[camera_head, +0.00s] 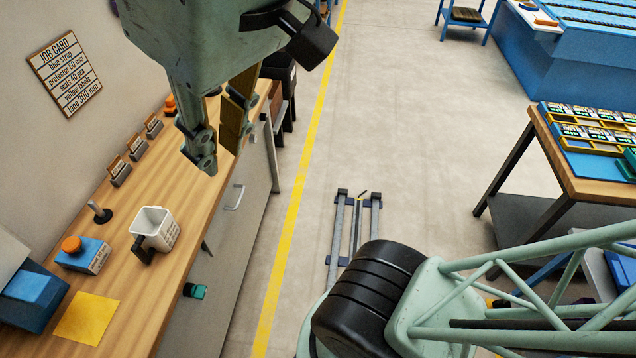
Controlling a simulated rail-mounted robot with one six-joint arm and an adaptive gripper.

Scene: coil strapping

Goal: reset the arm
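My gripper (218,155) hangs from my pale green arm at the upper left of the head view, above the wooden workbench (120,312). Its two fingers point down with a gap between them, and bench surface shows through the gap. Nothing is held between them. The inner side of the right finger looks yellow-brown. The fingers appear to be above the bench's front edge, clear of the objects on it; the exact height cannot be told.
A job card (64,73) hangs on the wall. A parts table (560,165) stands right.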

